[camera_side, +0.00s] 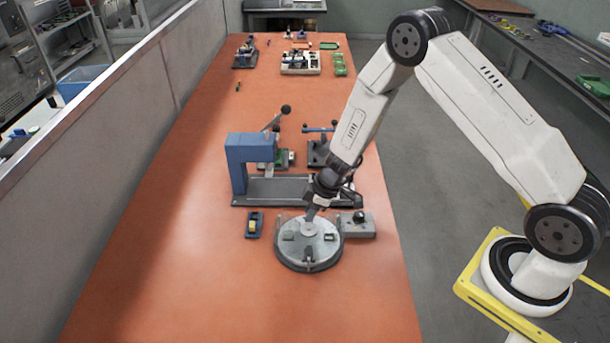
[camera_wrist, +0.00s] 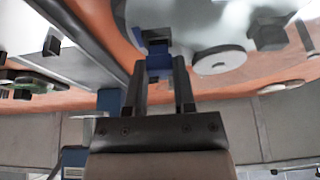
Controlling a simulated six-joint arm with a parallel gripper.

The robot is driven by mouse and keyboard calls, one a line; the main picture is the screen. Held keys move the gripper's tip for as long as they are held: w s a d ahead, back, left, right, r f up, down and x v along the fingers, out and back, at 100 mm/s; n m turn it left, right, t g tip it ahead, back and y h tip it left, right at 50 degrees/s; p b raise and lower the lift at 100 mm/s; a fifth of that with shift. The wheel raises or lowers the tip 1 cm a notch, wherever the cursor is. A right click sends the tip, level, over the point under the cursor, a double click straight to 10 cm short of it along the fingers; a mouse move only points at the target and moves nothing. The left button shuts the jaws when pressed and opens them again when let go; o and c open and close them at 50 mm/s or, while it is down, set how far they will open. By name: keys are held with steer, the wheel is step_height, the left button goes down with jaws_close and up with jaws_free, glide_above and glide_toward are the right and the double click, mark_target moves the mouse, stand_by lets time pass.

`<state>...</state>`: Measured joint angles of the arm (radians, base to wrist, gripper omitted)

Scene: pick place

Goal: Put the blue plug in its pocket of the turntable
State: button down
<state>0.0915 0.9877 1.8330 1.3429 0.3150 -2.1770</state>
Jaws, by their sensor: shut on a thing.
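The turntable (camera_side: 309,260) is a round grey disc with small blocks and a raised hub on top. In the wrist view its grey surface (camera_wrist: 195,22) fills the upper middle and right. My gripper (camera_side: 311,211) points down over the turntable's far side. In the wrist view my gripper (camera_wrist: 162,67) is shut on the blue plug (camera_wrist: 158,62), which sits between the fingertips, right at the turntable. I cannot tell whether the plug is in a pocket or just above it. The plug is too small to make out in the side view.
A blue C-shaped frame (camera_side: 237,163) stands on a dark base behind the turntable. A grey block with a dark knob (camera_side: 357,225) is close on the right. A small dark holder (camera_side: 254,224) with a yellow part is at the left. The front table is clear.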

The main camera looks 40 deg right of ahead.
steer(key=shift+f, duration=0.75)
stand_by(1.8)
steer(key=shift+c, duration=2)
jaws_free()
steer(key=shift+o, duration=0.2)
steer(key=shift+a, duration=0.1)
steer(key=shift+s, duration=0.1)
steer(key=c, duration=0.4)
steer(key=shift+o, duration=0.2)
steer(key=shift+r, duration=3.55)
